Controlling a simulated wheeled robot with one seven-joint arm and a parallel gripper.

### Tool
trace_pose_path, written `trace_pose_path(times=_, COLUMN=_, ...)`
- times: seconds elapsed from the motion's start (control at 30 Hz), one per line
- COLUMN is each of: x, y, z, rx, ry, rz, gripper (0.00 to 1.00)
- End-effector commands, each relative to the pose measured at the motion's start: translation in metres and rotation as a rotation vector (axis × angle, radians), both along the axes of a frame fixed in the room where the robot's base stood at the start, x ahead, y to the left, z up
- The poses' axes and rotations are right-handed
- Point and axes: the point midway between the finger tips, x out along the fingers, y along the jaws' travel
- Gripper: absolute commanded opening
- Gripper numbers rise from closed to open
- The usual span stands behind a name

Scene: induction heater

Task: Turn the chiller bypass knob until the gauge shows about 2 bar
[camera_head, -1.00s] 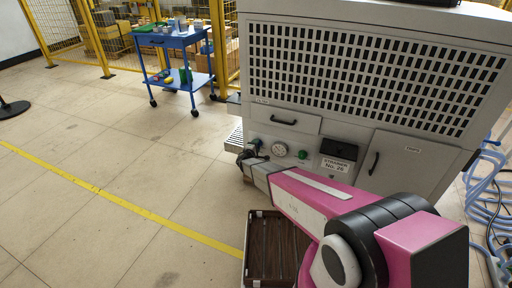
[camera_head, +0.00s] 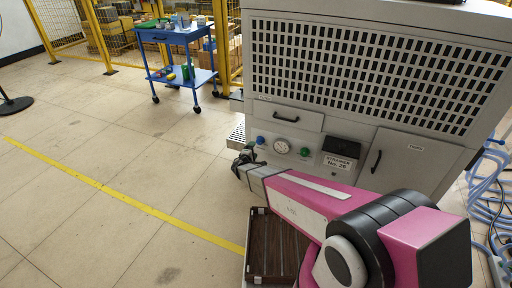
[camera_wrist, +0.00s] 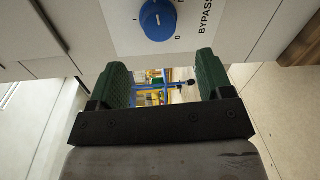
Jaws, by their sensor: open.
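The blue bypass knob (camera_wrist: 158,19) sits on a white plate marked BYPASS on the chiller front, at the top of the wrist view. In the head view the knob (camera_head: 261,140) is a small blue spot left of the round white gauge (camera_head: 281,147). The gauge's needle is too small to read. My gripper (camera_wrist: 164,83) is open and empty, its two green finger pads apart. In the wrist view the knob shows beyond and above the fingers, with no contact. In the head view my gripper (camera_head: 241,158) is just below and left of the knob.
The chiller cabinet (camera_head: 402,150) has a green button (camera_head: 305,152), a drawer handle and a door handle. A brown slatted tray (camera_head: 276,250) lies below my arm. A blue cart (camera_head: 178,60) stands at the back left. Hoses lie at the right.

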Motion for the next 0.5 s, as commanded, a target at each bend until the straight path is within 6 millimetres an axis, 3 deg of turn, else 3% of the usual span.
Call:
trace_pose_path(times=0.2, x=-0.023, y=0.008, z=0.002, rx=0.001, ry=0.001, rz=0.001, gripper=0.73)
trace_pose_path(times=0.5, x=-0.026, y=0.009, z=0.002, rx=0.001, ry=0.000, rz=0.000, gripper=0.73)
